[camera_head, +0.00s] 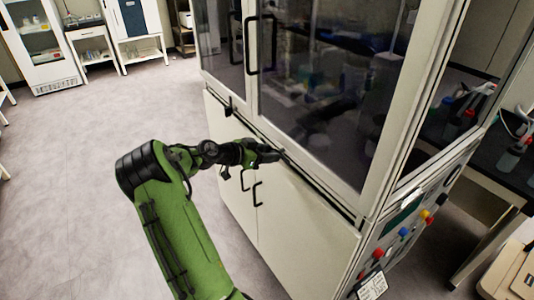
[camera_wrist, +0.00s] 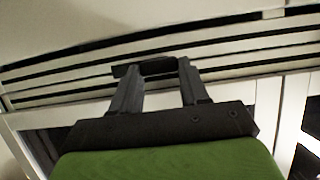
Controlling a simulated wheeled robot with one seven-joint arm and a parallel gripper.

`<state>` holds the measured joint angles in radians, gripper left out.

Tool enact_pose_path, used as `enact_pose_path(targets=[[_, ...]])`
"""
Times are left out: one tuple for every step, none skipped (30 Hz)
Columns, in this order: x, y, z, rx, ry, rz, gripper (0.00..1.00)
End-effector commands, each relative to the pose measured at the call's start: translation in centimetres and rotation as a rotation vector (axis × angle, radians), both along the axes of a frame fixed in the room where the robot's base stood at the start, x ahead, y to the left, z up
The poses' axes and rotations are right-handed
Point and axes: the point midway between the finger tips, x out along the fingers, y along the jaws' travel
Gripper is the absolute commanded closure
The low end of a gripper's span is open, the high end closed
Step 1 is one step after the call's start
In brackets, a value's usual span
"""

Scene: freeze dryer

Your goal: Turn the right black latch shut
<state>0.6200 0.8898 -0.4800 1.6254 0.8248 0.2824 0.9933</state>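My gripper (camera_head: 268,153) is at the front of the white freeze dryer cabinet, at the ledge just below the glass doors. In the wrist view its two grey fingers (camera_wrist: 158,70) stand apart. A short black piece, which looks like the right latch (camera_wrist: 158,67), lies crosswise between the fingertips. I cannot tell whether the fingers touch it. In the head view my gripper hides this latch. The left black latch (camera_head: 228,107) shows on the same ledge, farther left.
Black door handles (camera_head: 252,45) stick out above the ledge. Lower cabinet handles (camera_head: 257,193) sit below my gripper. A panel with coloured buttons (camera_head: 403,232) is on the cabinet's right side. The floor (camera_head: 90,190) to the left is clear.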

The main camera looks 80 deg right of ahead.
Motion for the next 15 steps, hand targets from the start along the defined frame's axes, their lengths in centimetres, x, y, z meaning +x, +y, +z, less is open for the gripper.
enact_pose_path(targets=[[0.02, 0.01, 0.01, 0.000, 0.000, 0.000, 0.73], [0.02, 0.01, 0.01, 0.000, 0.000, 0.000, 0.77], [0.02, 0.01, 0.01, 0.000, 0.000, 0.000, 0.83], [0.02, 0.01, 0.01, 0.000, 0.000, 0.000, 0.86], [0.02, 0.01, 0.01, 0.000, 0.000, 0.000, 0.86], [0.03, 0.00, 0.02, 0.001, 0.001, 0.000, 0.86], [0.03, 0.00, 0.02, 0.001, 0.002, 0.000, 0.86], [0.04, 0.01, 0.02, 0.003, 0.003, 0.000, 0.86], [0.04, 0.00, 0.04, 0.007, 0.007, 0.000, 0.86], [0.05, 0.00, 0.05, 0.009, 0.011, -0.001, 0.86], [0.06, -0.02, 0.07, 0.014, 0.015, 0.000, 0.86], [0.09, -0.04, 0.09, 0.021, 0.024, 0.000, 0.86], [0.10, -0.05, 0.10, 0.028, 0.033, 0.001, 0.86], [0.12, -0.06, 0.11, 0.035, 0.042, 0.001, 0.86], [0.13, -0.07, 0.13, 0.048, 0.057, 0.001, 0.86]])
